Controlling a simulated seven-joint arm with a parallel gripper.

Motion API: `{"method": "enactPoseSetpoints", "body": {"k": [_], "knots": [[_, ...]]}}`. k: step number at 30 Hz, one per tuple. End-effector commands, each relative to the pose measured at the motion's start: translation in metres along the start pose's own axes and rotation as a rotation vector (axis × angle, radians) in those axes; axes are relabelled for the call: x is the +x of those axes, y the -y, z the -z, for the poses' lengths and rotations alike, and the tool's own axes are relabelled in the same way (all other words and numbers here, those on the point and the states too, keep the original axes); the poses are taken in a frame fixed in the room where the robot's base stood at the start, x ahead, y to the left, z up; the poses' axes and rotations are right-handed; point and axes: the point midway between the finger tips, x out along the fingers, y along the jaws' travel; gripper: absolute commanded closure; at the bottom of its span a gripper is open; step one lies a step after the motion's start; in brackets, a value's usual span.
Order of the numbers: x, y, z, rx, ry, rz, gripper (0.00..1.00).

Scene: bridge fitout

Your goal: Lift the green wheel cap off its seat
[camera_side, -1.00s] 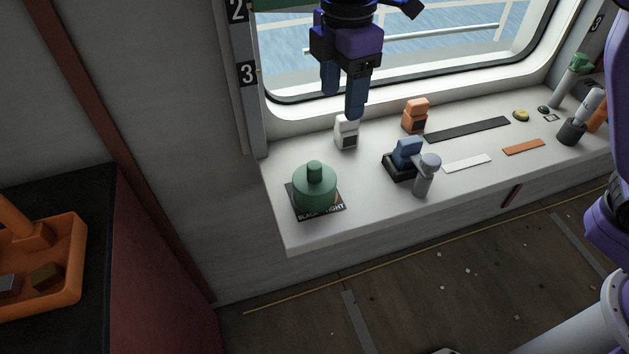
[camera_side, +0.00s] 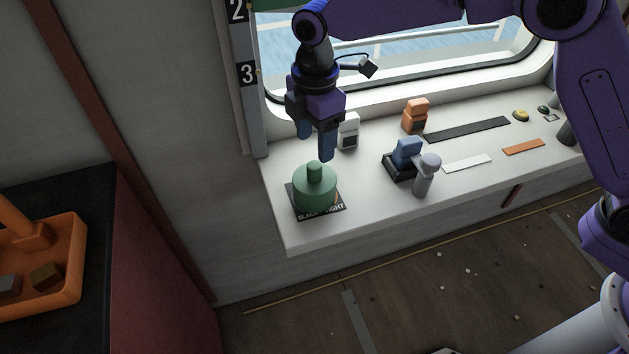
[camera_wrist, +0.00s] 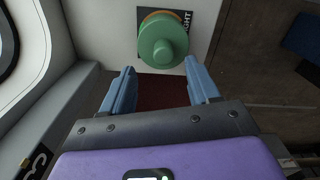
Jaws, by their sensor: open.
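The green wheel cap (camera_side: 314,188) is a round dome with a knob on top. It sits on a dark lettered plate (camera_side: 324,213) at the left end of the white ledge. My gripper (camera_side: 317,149) is open and empty, pointing down, above and slightly behind the cap. In the wrist view the cap (camera_wrist: 162,42) lies ahead of and between the two blue fingers of my gripper (camera_wrist: 160,90), not touching them. An orange edge of what lies under the cap shows beside it. The rest of the seat is hidden under the cap.
On the ledge (camera_side: 290,238), a white device (camera_side: 348,131) stands behind the gripper. A blue-and-black device (camera_side: 405,158) and a grey cylinder (camera_side: 424,178) stand to the right. The window frame and wall close the back. An orange tray (camera_side: 62,290) lies at far left.

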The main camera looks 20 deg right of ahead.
Motion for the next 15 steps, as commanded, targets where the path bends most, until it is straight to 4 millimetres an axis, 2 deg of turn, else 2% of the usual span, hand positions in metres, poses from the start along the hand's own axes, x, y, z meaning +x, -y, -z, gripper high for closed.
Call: {"method": "enactPoseSetpoints", "body": {"k": [3,10,15], "knots": [[0.013,0.0,0.0,0.0,0.001,0.002,0.39],[0.028,0.002,0.001,0.0,0.001,0.002,0.39],[0.052,0.006,0.004,0.001,0.002,0.003,0.39]]}}
